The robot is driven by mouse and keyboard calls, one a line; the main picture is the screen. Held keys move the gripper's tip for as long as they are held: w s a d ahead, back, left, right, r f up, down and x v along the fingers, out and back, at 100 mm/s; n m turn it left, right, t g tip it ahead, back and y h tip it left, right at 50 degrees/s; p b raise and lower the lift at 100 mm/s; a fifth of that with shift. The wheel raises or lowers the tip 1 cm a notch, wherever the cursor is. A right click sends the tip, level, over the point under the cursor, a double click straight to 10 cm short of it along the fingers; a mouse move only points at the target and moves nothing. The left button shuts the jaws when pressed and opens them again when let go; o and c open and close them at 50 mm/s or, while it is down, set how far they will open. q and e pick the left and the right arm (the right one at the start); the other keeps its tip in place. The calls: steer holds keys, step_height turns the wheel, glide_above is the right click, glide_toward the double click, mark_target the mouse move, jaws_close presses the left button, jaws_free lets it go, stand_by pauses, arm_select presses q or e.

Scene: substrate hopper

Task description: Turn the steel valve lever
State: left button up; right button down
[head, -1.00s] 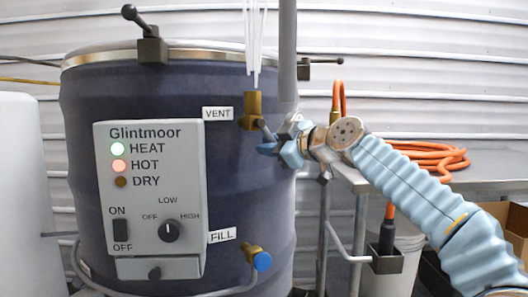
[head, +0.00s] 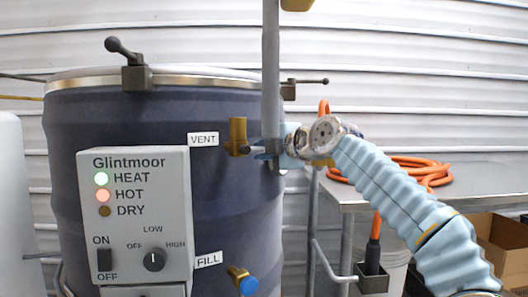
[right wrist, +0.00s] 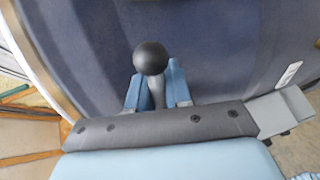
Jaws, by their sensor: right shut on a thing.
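The steel valve lever (head: 246,150) is a short dark piece beside the brass VENT valve (head: 237,136) on the drum's right side. In the right wrist view the lever (right wrist: 150,57) shows as a dark ball knob on a grey stem. My right gripper (head: 265,155) has its blue fingers at the lever, partly hidden behind a grey upright bar. In the right wrist view my right gripper (right wrist: 156,88) is shut with its fingers on either side of the stem, just below the ball. My left gripper is out of view.
The dark blue drum (head: 100,120) carries a control box (head: 165,215) with HEAT and HOT lit. The grey bar (head: 270,80) hangs close by the gripper. A blue-knobbed FILL valve (head: 243,281) sits below. A steel table (head: 470,178) with an orange hose (head: 425,170) stands right.

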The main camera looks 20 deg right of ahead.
steer(key=shift+r+n, duration=0.25)
steer(key=shift+n, duration=0.15)
steer(key=c, duration=1.1)
jaws_free()
steer(key=b+v, duration=0.2)
steer(key=v, duration=1.1)
steer(key=shift+s+r+b, duration=0.15)
steer(key=shift+s+b, duration=0.25)
